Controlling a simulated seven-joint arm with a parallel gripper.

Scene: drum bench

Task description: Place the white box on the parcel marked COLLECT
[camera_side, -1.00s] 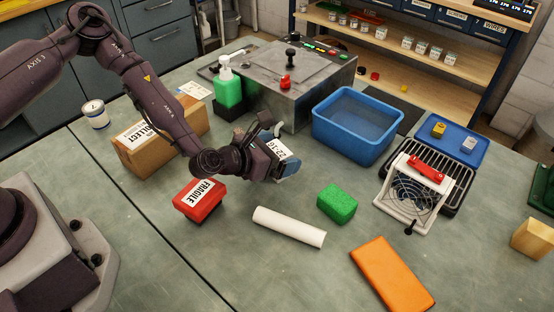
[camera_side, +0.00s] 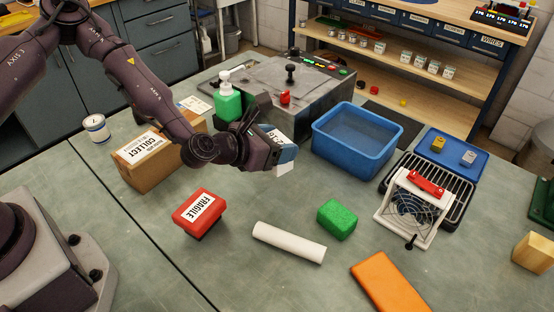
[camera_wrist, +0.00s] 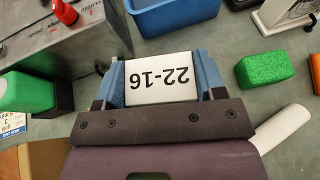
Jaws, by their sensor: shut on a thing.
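My gripper (camera_side: 276,149) is shut on a white box (camera_side: 286,167) and holds it above the bench, in front of the grey metal machine. In the wrist view the white box (camera_wrist: 162,80) sits between the blue fingers and shows the marking 22-16. The parcel marked COLLECT (camera_side: 150,175) is a brown cardboard box with a white label on top. It stands on the bench to the left of my gripper, and my forearm covers part of its right side.
A red FRAGILE box (camera_side: 199,212), a white roll (camera_side: 289,242) and a green block (camera_side: 337,218) lie in front. The green pump bottle (camera_side: 227,102) stands behind my gripper. A blue tub (camera_side: 355,142) is to the right. A tin (camera_side: 96,128) stands behind the parcel.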

